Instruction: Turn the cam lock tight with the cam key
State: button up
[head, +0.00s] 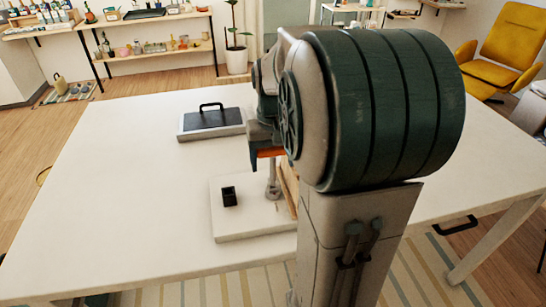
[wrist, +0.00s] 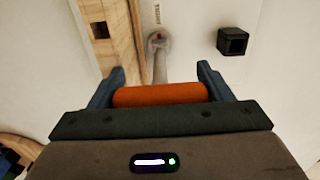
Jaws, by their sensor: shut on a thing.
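My gripper (wrist: 160,80) is shut on the orange handle of the cam key (wrist: 160,95), which lies crosswise between the blue fingers. The key's grey metal shaft runs away from the handle to a round metal end with a small red mark, beside a light wooden board (wrist: 118,45). The cam lock is not clearly distinct from that round end, so I cannot tell how far it is turned. In the head view the orange handle (head: 270,153) shows under my gripper, with the metal shaft pointing down at the white base panel (head: 250,222). My arm hides much of the wooden board (head: 288,180).
A black open-topped block (head: 229,197) stands on the white panel, left of the key; the wrist view shows it at right (wrist: 232,41). A dark-topped tray with a black handle (head: 210,122) lies farther back. The white table (head: 110,190) is clear at left.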

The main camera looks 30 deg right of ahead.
jog(key=shift+r+p, duration=1.75)
jog(key=shift+r, duration=0.65)
